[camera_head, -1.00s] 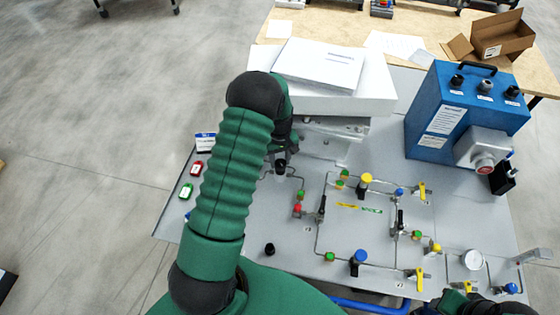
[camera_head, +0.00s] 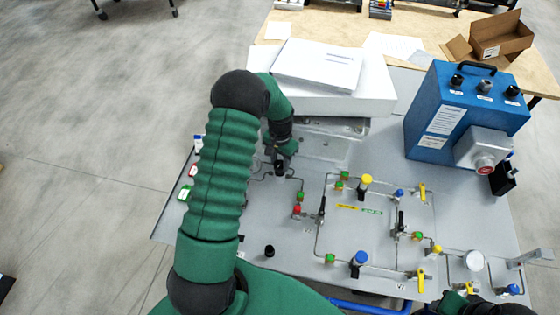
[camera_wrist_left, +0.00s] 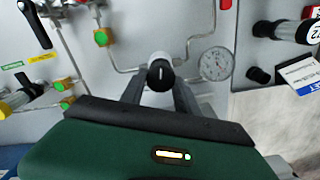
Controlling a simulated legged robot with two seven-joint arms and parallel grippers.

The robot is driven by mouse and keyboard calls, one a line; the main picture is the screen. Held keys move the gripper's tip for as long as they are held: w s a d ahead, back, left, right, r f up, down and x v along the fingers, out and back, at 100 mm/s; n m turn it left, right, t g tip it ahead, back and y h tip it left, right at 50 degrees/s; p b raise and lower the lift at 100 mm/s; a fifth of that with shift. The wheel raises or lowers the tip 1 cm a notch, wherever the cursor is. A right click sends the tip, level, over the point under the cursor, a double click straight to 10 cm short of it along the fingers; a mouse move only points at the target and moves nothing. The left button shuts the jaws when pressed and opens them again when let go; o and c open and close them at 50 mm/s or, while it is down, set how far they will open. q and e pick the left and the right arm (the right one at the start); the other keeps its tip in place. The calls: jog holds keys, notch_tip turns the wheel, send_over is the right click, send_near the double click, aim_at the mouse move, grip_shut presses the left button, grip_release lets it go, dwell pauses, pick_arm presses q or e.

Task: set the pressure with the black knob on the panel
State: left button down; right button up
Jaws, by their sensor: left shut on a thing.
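The black knob (camera_wrist_left: 160,73) shows in the left wrist view, on a light cylindrical body fixed to the grey panel. It also shows in the head view (camera_head: 280,167). My left gripper (camera_wrist_left: 161,88) is shut on the knob, with one dark finger on each side of it. In the head view my left gripper (camera_head: 279,156) reaches down to the panel (camera_head: 300,235) from the green arm. A round pressure gauge (camera_wrist_left: 216,63) sits just right of the knob in the wrist view; its reading is too small to tell. Only part of my right arm shows at the bottom right.
Thin pipes with coloured valves, such as a yellow one (camera_head: 366,179) and a blue one (camera_head: 360,257), cover the panel's middle. A blue box (camera_head: 465,110) stands at the right. White packages (camera_head: 330,75) lie behind the knob.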

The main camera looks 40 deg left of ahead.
aim_at(280, 162)
pick_arm(q)
jog(key=shift+w+m, duration=0.1)
jog(key=shift+m, duration=1.5)
jog(key=c, duration=1.1)
grip_release()
jog(key=shift+o, duration=1)
notch_tip(280, 162, up, 17)
jog(key=b, duration=0.1)
jog(key=shift+f+b, duration=0.2)
jog(key=shift+b, duration=0.1)
jog(key=shift+a, duration=0.1)
